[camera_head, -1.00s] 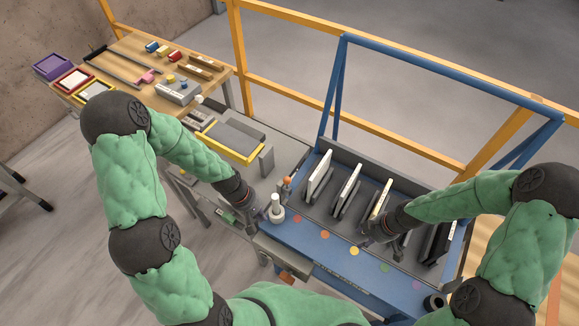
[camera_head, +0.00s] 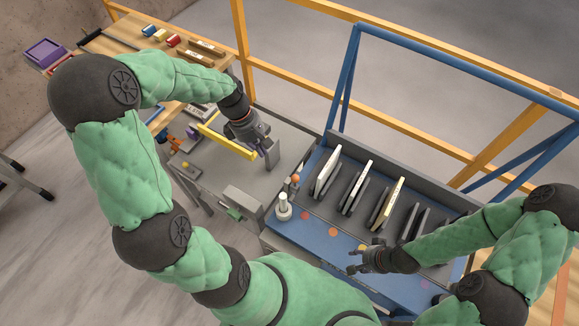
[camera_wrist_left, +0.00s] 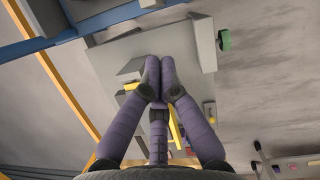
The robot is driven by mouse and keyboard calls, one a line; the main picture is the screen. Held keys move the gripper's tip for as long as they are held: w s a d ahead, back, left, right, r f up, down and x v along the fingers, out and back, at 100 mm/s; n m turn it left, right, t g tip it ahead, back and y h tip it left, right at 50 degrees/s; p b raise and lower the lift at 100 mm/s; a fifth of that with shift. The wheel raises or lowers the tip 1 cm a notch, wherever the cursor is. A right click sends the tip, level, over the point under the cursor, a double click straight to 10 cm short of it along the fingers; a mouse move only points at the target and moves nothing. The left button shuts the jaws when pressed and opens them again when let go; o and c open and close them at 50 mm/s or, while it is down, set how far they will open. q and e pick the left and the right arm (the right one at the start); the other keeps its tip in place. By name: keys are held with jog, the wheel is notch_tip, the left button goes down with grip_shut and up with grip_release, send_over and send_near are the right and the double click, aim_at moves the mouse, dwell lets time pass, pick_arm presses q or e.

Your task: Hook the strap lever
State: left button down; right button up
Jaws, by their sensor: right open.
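I cannot make out for certain which part is the strap lever. A yellow bar (camera_head: 227,141) lies across the grey bench, and it also shows beneath the fingers in the left wrist view (camera_wrist_left: 174,129). A grey block with a green end piece (camera_head: 235,213) sits at the bench's front edge; the green piece shows at upper right in the left wrist view (camera_wrist_left: 224,40). My left gripper (camera_head: 268,153) is over the bench, right of the yellow bar, beside a grey block (camera_wrist_left: 131,69). Its fingers converge, but their closure is unclear. My right gripper (camera_head: 357,262) is open and empty above the blue rack's front.
The blue rack (camera_head: 318,217) holds several upright panels in slots, with coloured dots along its front. A white cylindrical post (camera_head: 283,205) stands at its left end. Orange rails (camera_head: 241,60) run behind. A wooden table (camera_head: 110,46) with small items is at upper left.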

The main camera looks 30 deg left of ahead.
aim_at(295, 183)
pick_arm(q)
jog(key=shift+r, duration=0.1)
dwell(0.3)
pick_arm(e)
jog(key=shift+f+b, duration=0.55)
jog(key=shift+r, duration=0.1)
pick_arm(q)
jog(key=d+f, duration=0.6)
jog(key=f, duration=0.4)
jog(key=shift+w+d+f, duration=0.2)
jog(key=shift+w+d, duration=0.2)
jog(key=shift+w, duration=0.1)
pick_arm(e)
jog(key=shift+s, duration=0.1)
